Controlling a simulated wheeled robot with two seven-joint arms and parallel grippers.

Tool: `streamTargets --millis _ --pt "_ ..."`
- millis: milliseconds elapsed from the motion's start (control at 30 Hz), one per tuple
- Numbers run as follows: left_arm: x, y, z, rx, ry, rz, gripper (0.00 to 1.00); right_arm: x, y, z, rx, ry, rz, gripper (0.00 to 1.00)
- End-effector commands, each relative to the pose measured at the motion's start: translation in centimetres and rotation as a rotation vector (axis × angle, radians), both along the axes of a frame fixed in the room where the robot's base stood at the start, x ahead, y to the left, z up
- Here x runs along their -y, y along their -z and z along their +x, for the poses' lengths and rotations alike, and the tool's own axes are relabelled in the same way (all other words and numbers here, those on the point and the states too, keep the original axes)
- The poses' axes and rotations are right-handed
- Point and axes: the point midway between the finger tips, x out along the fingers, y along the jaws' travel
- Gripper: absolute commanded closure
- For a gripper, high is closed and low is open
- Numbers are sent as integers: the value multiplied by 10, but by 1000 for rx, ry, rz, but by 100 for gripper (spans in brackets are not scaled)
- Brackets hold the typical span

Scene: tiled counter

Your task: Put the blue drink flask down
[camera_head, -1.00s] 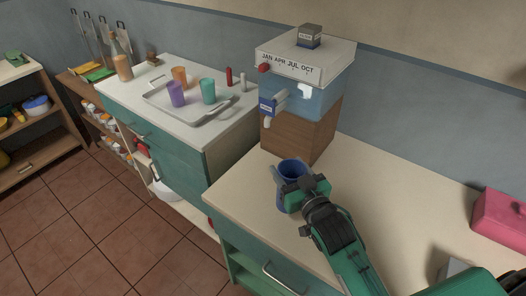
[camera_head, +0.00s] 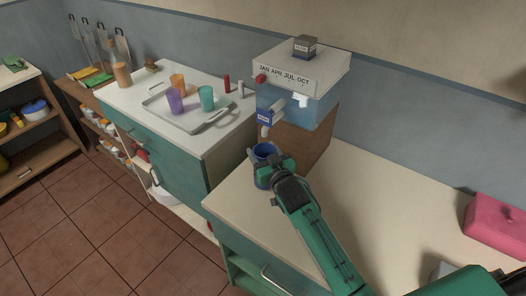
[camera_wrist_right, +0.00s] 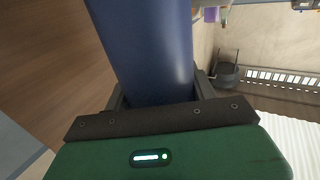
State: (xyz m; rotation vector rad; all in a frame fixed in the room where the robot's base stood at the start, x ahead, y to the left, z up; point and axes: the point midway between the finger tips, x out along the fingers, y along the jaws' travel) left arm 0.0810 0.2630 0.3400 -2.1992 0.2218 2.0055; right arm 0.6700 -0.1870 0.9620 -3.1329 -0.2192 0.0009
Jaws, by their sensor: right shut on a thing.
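The blue drink flask (camera_head: 264,152) is upright in my right gripper (camera_head: 268,172), just in front of the water dispenser and close below its tap. The gripper is shut around the flask's side. In the right wrist view the flask (camera_wrist_right: 150,50) fills the space between the fingers. I cannot tell whether its base touches the counter, as the gripper and arm hide part of it. My left gripper is not in view.
The dispenser (camera_head: 300,90), a clear tank on a wooden block, stands at the back of the counter (camera_head: 375,195). A pink box (camera_head: 497,228) is at the far right. The counter between them is clear. A tray (camera_head: 212,122) with cups is on the left counter.

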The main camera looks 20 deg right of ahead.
Motion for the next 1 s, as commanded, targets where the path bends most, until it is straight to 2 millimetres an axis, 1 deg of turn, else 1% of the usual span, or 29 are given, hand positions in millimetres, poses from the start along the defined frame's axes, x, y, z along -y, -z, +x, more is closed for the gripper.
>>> streamTargets --millis 67,300,400,433,533,767,867,1000 --pt "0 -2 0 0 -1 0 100 0 4 0 1 0 1 78" --pt "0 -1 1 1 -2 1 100 0 5 0 1 0 0 78" --pt "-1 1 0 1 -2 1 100 0 8 0 1 0 0 78" --pt "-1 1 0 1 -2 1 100 0 8 0 1 0 0 41" --pt "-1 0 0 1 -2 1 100 0 8 0 1 0 0 21" --pt "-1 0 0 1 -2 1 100 0 7 0 1 0 -1 21" --pt "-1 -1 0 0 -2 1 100 0 4 0 1 0 -1 21" --pt "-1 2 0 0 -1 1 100 2 7 -12 0 0 -1 21"
